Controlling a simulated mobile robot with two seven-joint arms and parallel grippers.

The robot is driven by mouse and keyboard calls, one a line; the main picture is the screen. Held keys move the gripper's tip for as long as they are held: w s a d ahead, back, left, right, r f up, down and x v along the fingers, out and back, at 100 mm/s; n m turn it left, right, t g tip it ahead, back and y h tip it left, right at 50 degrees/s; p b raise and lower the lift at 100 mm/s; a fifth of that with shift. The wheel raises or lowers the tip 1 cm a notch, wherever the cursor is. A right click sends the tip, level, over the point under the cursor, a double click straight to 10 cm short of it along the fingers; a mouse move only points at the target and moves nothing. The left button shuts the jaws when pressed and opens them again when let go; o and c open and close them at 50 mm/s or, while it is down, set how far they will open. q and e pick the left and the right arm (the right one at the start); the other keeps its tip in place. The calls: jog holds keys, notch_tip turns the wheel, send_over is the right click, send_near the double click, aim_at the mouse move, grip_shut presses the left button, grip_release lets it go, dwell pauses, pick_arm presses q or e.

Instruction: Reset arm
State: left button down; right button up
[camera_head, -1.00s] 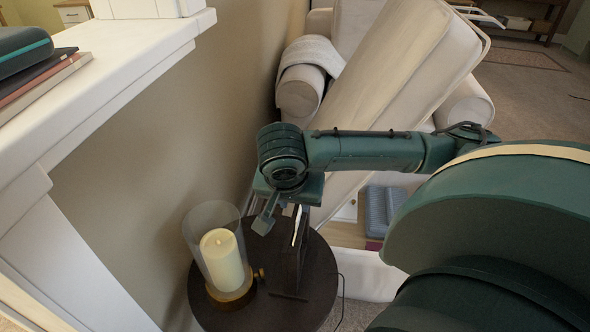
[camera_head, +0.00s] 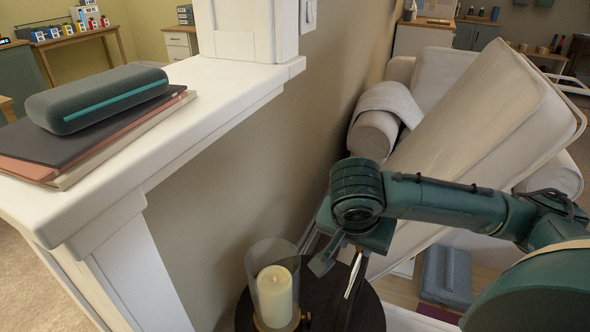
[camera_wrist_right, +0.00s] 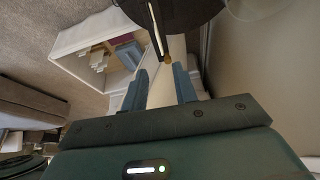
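My right arm reaches in from the right in the head view. Its green gripper (camera_head: 340,266) hangs above a round dark side table (camera_head: 370,314), beside a glass candle holder with a cream candle (camera_head: 274,295). In the right wrist view the two fingers of the gripper (camera_wrist_right: 160,88) are spread apart with nothing between them. A thin upright object with a pale edge (camera_wrist_right: 155,28) stands just beyond the fingertips, apart from them; it also shows in the head view (camera_head: 354,275). My left gripper is not in view.
A white mantel shelf (camera_head: 215,82) at the left holds a dark green case (camera_head: 98,97) on stacked books (camera_head: 65,160). An open bin with folded blue-grey items (camera_head: 446,278) is right of the table.

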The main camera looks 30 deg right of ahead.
jog(key=shift+a, duration=0.1)
